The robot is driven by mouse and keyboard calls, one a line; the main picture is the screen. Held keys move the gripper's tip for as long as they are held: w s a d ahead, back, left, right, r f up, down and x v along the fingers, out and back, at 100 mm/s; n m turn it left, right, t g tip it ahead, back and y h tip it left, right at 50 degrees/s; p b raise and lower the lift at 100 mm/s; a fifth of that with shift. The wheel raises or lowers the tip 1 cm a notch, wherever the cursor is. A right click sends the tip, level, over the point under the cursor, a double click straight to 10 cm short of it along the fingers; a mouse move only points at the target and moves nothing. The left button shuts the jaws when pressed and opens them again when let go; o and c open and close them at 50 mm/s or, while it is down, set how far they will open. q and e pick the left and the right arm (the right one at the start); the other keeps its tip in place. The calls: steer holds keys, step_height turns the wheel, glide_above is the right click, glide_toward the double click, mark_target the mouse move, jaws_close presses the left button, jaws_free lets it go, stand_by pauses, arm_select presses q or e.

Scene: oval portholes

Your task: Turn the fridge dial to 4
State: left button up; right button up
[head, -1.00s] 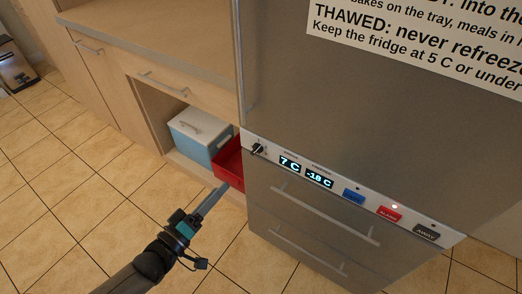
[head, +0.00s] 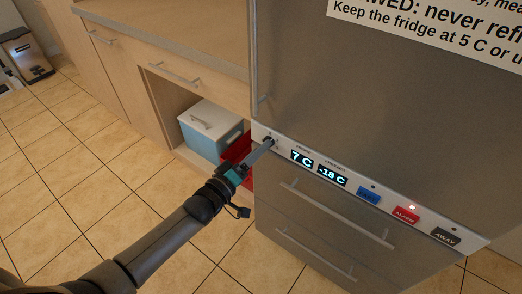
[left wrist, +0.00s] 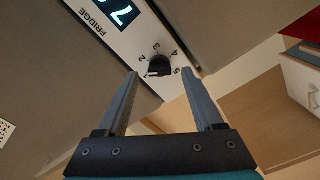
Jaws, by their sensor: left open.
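The fridge dial (left wrist: 159,66) is a small black knob on the white control strip (left wrist: 145,38), ringed by numbers; 2, 3, 4 and 5 are legible in the left wrist view. Its pale mark appears to point away from the 4, near the lower left, below the 2. My left gripper (left wrist: 162,74) is open, with its fingertips on either side of the dial in that view; I cannot tell whether they touch it. In the head view the left gripper (head: 263,148) reaches the left end of the strip and mostly hides the dial. My right gripper is not in view.
The fridge display (head: 302,158) reads 7 C and the freezer display (head: 332,175) reads -18 C. Blue, red ALARM (head: 405,215) and dark AWAY buttons lie to the right. Drawer handles (head: 335,213) project below. A blue box (head: 209,130) and a red bin (head: 238,150) sit in the open cupboard.

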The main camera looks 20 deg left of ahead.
arm_select(q)
steer(key=shift+x, duration=0.9)
jaws_close()
